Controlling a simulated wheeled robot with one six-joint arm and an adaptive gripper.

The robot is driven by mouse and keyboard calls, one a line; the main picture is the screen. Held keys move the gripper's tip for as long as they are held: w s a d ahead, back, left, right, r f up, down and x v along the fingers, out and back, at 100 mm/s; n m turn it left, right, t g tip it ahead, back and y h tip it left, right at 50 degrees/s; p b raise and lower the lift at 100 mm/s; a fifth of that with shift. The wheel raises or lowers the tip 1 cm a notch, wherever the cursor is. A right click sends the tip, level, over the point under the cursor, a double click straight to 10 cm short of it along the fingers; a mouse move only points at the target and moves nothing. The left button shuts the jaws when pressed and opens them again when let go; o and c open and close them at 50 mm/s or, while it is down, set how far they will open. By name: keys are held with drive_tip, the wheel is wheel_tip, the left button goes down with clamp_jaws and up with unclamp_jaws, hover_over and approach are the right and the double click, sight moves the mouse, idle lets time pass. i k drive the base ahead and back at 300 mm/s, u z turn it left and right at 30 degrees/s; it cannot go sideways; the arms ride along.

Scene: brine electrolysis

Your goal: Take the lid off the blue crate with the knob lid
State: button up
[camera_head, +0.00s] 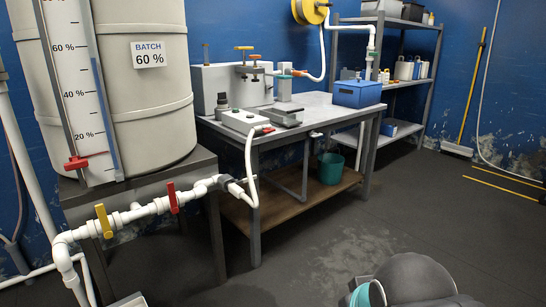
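The blue crate (357,96) stands on the right end of the grey metal table (300,127). A lid with a small knob (358,76) sits on top of the crate, and the lid looks level and closed. The inside of the crate is hidden. My gripper is not in view. Only a dark rounded part of what looks like my own arm shows at the bottom right edge, well apart from the crate.
A white valve box (245,120), a dark flat device and a pump unit (235,85) share the table. A white pipe runs just behind the crate to shelves (410,85). A teal bucket (330,168) is underneath. Floor in front is clear; valved piping (140,212) lies left.

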sight(359, 81)
drive_tip(key=z, duration=0.3)
drive_tip(key=i, duration=2.4)
drive_tip(key=z, duration=1)
drive_tip(key=i, duration=1.7)
drive_tip(key=z, duration=0.4)
